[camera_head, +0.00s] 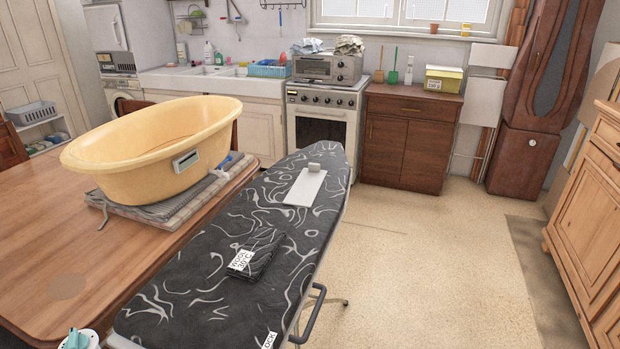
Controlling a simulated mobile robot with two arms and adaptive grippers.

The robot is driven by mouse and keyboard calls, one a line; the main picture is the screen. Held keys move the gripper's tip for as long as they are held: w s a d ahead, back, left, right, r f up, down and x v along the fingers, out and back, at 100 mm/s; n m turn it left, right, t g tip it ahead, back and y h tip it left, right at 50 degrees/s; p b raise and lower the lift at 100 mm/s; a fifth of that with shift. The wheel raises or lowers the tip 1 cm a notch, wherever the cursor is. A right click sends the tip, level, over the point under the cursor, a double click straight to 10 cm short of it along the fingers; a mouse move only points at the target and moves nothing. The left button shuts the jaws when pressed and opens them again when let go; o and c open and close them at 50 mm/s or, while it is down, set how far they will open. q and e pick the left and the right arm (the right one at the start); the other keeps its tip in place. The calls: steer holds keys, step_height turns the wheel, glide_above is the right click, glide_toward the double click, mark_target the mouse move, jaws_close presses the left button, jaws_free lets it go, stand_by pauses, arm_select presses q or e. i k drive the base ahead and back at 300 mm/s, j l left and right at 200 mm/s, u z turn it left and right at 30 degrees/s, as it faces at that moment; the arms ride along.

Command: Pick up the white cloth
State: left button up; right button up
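No plain white cloth can be made out for certain. A pale, crumpled cloth (307,46) lies on the left of the toaster oven's top at the back, with a greyish-beige patterned cloth (350,45) beside it. A flat white piece (305,189) with a small pale block on it lies on the far part of the ironing board (205,263); I cannot tell its material. A dark patterned folded cloth (263,249) with a white wool label lies mid-board. Neither of my grippers is in view.
A yellow tub (150,143) stands on folded fabric on the wooden table (60,240) at left. The toaster oven (327,68) sits on the stove (322,118). A brown cabinet (408,138) stands right of it. Open floor (430,250) lies right of the board.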

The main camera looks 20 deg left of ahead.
mark_target(304, 191)
steer(key=i+l+u, duration=0.25)
steer(key=i+l, duration=0.2)
steer(key=l, duration=0.15)
steer(key=i+l+u, duration=0.15)
steer(key=l, duration=0.2)
steer(key=i+l+u, duration=0.1)
steer(key=i+l, duration=0.15)
steer(key=i+l+u, duration=0.15)
steer(key=l, duration=0.35)
